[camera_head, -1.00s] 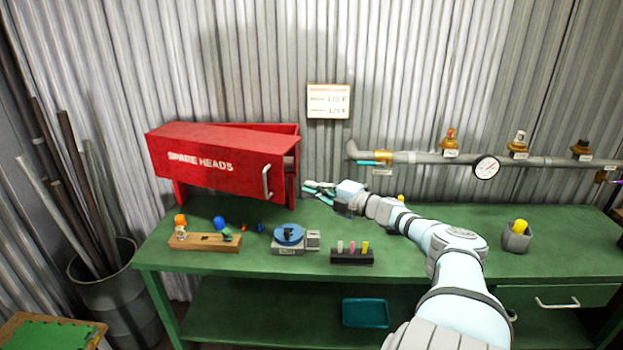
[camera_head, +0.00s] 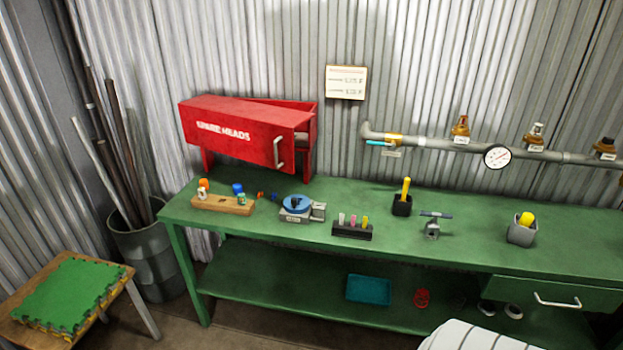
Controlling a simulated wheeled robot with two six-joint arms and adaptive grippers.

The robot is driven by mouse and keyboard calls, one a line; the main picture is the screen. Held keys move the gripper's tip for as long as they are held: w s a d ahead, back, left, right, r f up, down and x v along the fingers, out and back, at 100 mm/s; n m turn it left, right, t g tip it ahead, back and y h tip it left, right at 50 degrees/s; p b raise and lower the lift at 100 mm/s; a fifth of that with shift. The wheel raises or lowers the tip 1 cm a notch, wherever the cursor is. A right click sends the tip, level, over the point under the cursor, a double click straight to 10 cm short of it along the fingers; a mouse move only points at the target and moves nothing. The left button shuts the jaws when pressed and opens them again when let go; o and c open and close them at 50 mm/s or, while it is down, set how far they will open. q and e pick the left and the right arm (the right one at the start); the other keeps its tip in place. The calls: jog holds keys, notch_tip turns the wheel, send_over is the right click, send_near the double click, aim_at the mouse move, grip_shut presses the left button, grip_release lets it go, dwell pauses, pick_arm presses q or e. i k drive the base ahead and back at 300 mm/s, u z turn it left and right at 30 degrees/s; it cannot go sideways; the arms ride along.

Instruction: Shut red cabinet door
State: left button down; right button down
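The red cabinet (camera_head: 308,125) stands on legs at the back left of the green bench, against the corrugated wall. Its red door (camera_head: 232,134), lettered "SPARE HEADS", stands ajar. A gap shows between the door and the cabinet body along the top and at the right, and part of the inside shows there. A light upright handle (camera_head: 279,153) is near the door's right edge. Neither of my grippers is in view; only a white part of my arm shows at the bottom right edge. Nothing touches the door.
On the green bench (camera_head: 380,258) in front of the cabinet are a wooden block (camera_head: 222,206), a blue-topped device (camera_head: 297,206) and a dark rack (camera_head: 352,232). A pipe with a gauge (camera_head: 497,157) runs along the wall. A stool (camera_head: 70,290) stands at left.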

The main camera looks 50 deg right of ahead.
aim_at(262, 134)
jog(key=u, duration=0.05)
jog(key=k, duration=0.6)
jog(key=z, duration=0.9)
jog(key=i, duration=1.4)
jog(key=u, duration=0.65)
